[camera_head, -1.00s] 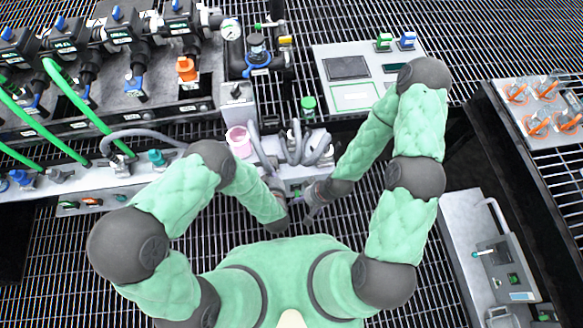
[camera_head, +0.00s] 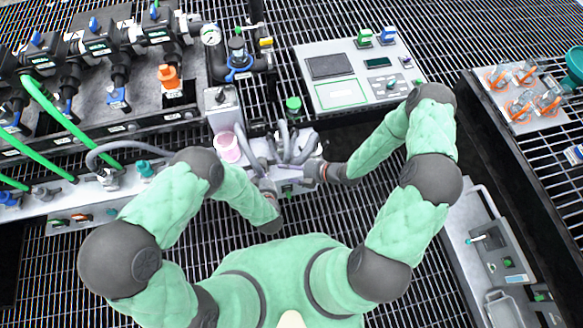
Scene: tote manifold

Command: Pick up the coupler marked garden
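No label reading "garden" is legible, so I cannot tell which coupler is the one named. An orange coupler (camera_head: 169,76) and a blue one (camera_head: 118,98) sit on the manifold at upper left. A teal coupler (camera_head: 145,168) stands on the grey front ledge, with a blue one (camera_head: 9,200) at its far left. A green coupler (camera_head: 293,104) stands near the centre. My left gripper (camera_head: 270,188) points up at the ledge's right end, mostly hidden by its arm. My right gripper (camera_head: 302,174) points left beside it. Whether either holds anything is not clear.
Grey hoses (camera_head: 290,146) loop just beyond my grippers, beside a pink cup (camera_head: 227,147). A control panel (camera_head: 350,95) lies behind them. A tray of orange-and-clear parts (camera_head: 524,104) is at upper right. A grey case (camera_head: 490,250) stands at lower right.

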